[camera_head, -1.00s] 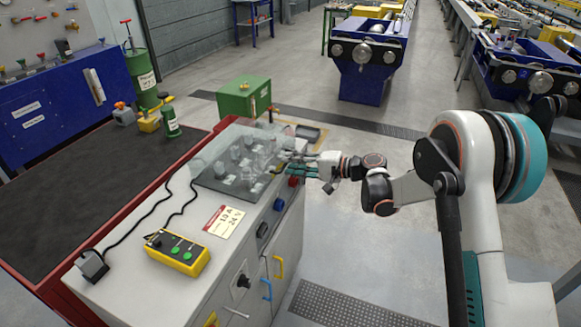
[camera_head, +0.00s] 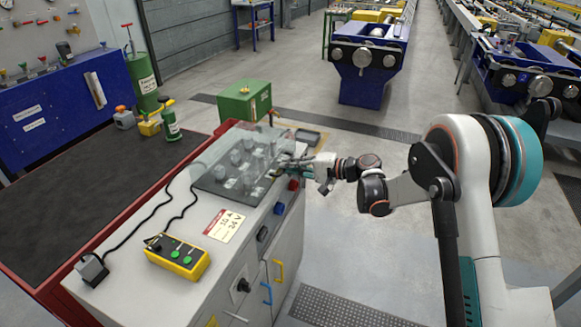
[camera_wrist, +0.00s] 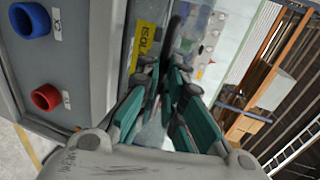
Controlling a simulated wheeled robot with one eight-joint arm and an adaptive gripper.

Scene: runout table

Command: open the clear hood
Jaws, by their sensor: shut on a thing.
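The clear hood (camera_head: 222,150) covers a dark panel with several grey knobs on top of the light grey cabinet (camera_head: 150,277). The knobs show through it. How far the hood is tilted is hard to tell. My gripper (camera_head: 287,163) is at the hood's right side, reaching in from the right. In the wrist view its teal-padded fingers (camera_wrist: 172,92) are closed in at the hood's edge, beside a yellow label (camera_wrist: 143,45). The exact contact is partly hidden by the fingers.
A yellow button box (camera_head: 177,257) with a black cable and a printed card (camera_head: 223,224) sit on the cabinet top. Red and blue round parts line its front face. A green box (camera_head: 244,101) stands behind. The floor to the right is open.

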